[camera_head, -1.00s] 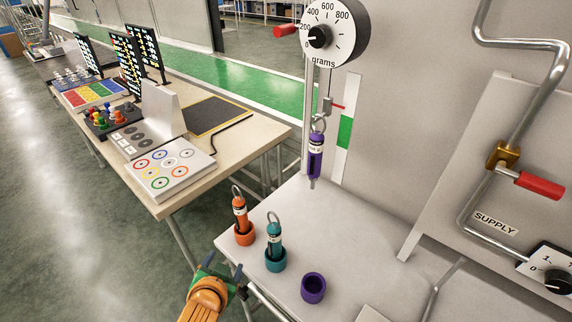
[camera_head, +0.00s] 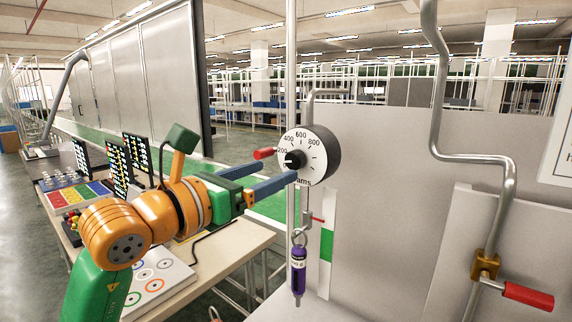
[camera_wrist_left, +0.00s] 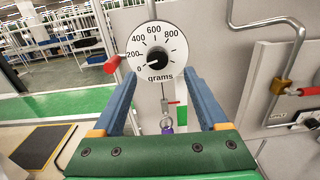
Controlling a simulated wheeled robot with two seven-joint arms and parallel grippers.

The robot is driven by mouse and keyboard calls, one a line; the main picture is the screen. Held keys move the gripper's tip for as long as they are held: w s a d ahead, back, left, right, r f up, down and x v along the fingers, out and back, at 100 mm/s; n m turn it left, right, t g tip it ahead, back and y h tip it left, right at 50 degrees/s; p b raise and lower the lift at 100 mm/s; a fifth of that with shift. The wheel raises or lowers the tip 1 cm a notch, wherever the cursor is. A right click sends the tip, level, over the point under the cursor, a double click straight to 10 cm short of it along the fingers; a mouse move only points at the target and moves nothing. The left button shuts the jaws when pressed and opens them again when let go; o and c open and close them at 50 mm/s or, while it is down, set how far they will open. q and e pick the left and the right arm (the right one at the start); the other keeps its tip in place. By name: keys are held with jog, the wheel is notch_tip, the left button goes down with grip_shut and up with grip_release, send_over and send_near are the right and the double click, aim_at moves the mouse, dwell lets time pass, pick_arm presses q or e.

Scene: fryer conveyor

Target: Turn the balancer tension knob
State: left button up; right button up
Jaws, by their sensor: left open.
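The balancer's round white dial (camera_head: 312,154) is marked in grams and has a black tension knob (camera_head: 295,159) at its centre. The dial (camera_wrist_left: 158,47) and the knob (camera_wrist_left: 155,60) also show in the left wrist view. My left gripper (camera_head: 284,178) is open, with its two blue fingers pointing at the dial's lower part. In the left wrist view the fingers (camera_wrist_left: 158,82) stand wide on either side of the dial's lower part, and nothing is between them. The knob's pointer is toward the low end of the scale. My right gripper is not in view.
A purple weight (camera_head: 298,270) hangs below the dial beside a white and green strip (camera_head: 327,245). A red handle (camera_head: 265,153) sticks out left of the dial. A bent pipe with a red lever (camera_head: 528,296) is at right. The display table (camera_head: 235,243) is below my left arm.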

aim_at(292, 162)
pick_arm(q)
jog(key=shift+w+d+r+p, duration=0.2)
jog(key=shift+w+d+p, duration=0.1)
jog(key=shift+w+p, duration=0.3)
jog(key=shift+w+d+r+p, duration=0.2)
jog(key=shift+w+d+p, duration=0.05)
jog(key=shift+w+p, duration=0.35)
jog(key=p+x, duration=0.1)
jog(key=x, duration=0.1)
jog(key=p+x, duration=0.1)
jog(key=x, duration=0.1)
jog(key=shift+d+f, duration=0.15)
jog(key=shift+f, duration=0.1)
jog(key=shift+w+d+f, duration=0.1)
jog(key=shift+f, duration=0.05)
